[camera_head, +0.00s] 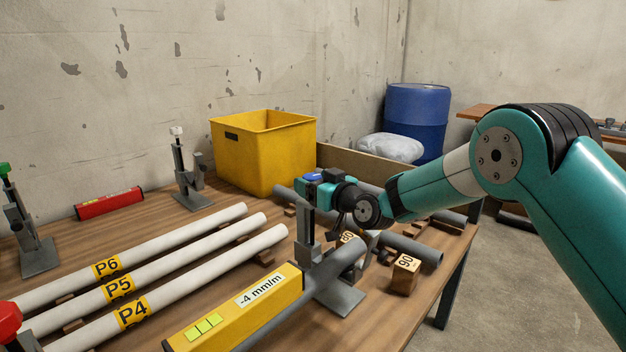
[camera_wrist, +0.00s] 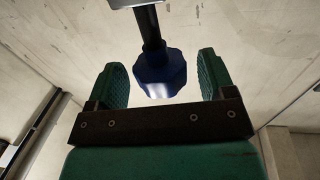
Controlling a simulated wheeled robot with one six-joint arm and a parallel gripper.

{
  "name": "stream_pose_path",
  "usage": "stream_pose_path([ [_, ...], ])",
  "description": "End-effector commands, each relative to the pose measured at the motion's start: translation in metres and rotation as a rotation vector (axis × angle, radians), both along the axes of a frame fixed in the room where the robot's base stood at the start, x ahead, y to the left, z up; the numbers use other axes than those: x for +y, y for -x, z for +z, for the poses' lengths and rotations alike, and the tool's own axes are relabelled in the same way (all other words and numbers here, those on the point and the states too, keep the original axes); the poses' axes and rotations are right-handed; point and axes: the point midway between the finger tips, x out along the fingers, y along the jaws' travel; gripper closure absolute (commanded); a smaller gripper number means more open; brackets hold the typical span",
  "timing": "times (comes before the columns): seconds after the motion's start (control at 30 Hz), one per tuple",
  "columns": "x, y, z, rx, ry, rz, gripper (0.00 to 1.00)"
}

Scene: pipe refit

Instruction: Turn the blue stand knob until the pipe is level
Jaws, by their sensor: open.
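The blue knob (camera_head: 312,178) tops the upright post of a grey stand (camera_head: 304,240) near the table's right part. In the wrist view the dark-blue faceted knob (camera_wrist: 160,76) is between my gripper's two green fingers (camera_wrist: 162,82), with a gap on each side. My gripper (camera_head: 318,182) is open around the knob in the head view, partly hiding it. The grey pipe (camera_head: 340,258) rests at this stand. A yellow level (camera_head: 240,308) lies along the pipe, its display (camera_head: 261,291) reading -4 mm/m. The pipe's near end is out of view.
White pipes marked P4, P5 and P6 (camera_head: 120,287) lie left of the level. Wooden "90" block (camera_head: 404,273) and grey pipes (camera_head: 415,249) lie right.

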Motion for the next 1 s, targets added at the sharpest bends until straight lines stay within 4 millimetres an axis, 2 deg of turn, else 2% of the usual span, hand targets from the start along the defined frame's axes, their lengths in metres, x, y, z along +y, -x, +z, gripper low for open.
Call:
stream_pose_path([
  [0.4, 0.0063, -0.006, 0.0002, 0.001, 0.001, 0.0, 0.24],
  [0.47, 0.0062, -0.0059, 0.0002, 0.0, 0.0, 0.0, 0.36],
  [0.63, 0.0061, -0.0059, 0.0002, 0.0, 0.0, 0.0, 0.73],
  [1.0, 0.0065, -0.0053, 0.0021, 0.0, 0.001, -0.043, 0.73],
])
